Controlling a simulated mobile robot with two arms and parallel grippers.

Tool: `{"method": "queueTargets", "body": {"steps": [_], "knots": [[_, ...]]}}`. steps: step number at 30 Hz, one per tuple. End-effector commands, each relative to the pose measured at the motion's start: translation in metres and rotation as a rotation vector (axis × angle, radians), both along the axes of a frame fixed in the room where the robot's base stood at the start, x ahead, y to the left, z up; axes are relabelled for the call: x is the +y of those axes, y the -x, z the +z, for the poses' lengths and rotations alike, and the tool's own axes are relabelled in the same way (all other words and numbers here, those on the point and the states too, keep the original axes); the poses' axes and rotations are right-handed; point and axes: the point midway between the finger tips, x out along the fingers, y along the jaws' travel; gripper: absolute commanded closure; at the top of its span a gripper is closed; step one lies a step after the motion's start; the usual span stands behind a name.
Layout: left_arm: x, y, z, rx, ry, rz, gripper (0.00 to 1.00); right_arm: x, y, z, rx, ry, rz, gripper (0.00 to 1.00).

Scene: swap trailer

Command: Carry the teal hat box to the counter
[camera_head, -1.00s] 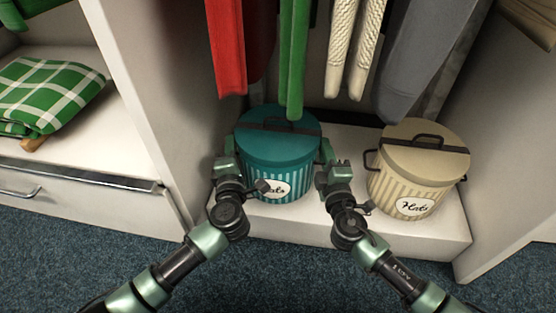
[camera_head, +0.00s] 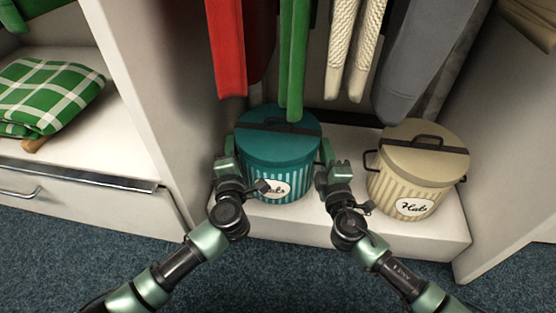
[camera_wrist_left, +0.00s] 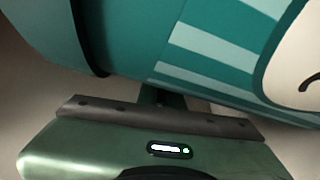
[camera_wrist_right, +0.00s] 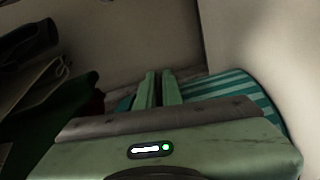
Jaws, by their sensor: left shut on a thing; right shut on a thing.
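The teal hat box (camera_head: 277,150), round with a striped lower part, a dark band on its lid and a white label, stands upright on the white closet floor. My left gripper (camera_head: 231,160) is at its left side and my right gripper (camera_head: 328,158) at its right side. Both are shut on the box's sides, apparently at its handles, which my grippers hide. The left wrist view shows the teal striped wall (camera_wrist_left: 190,50) close up. The right wrist view shows the right gripper's fingers (camera_wrist_right: 158,88) close together beside the stripes (camera_wrist_right: 235,85). The counter cannot be made out for certain.
A cream hat box (camera_head: 415,175) stands close to the right of my right gripper. Red (camera_head: 226,45), green (camera_head: 292,60), cream and grey clothes hang just above and behind the teal box. A white partition (camera_head: 150,90) rises at the left, with a shelf holding a green checked cloth (camera_head: 48,95) beyond.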

Motion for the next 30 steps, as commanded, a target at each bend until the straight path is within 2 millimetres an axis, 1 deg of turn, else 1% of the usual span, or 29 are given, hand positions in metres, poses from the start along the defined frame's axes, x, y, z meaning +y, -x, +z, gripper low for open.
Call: {"method": "queueTargets", "body": {"steps": [1,9,13,16,30], "knots": [[0.000,0.000,0.008,-0.003,0.001,0.000,1.00,0.000,0.000,0.007,-0.002,0.000,0.001,1.00],[0.000,-0.001,0.037,-0.003,0.001,0.000,1.00,0.000,0.000,0.037,-0.003,0.000,0.000,1.00],[0.000,-0.001,0.047,-0.003,0.001,0.000,1.00,0.000,0.000,0.047,-0.003,0.000,0.000,1.00],[0.000,-0.001,0.050,-0.003,0.001,0.000,1.00,0.000,0.000,0.050,-0.003,0.000,0.000,1.00],[0.000,-0.001,0.049,-0.003,0.001,0.000,1.00,0.000,0.000,0.049,-0.003,0.000,0.000,1.00]]}}
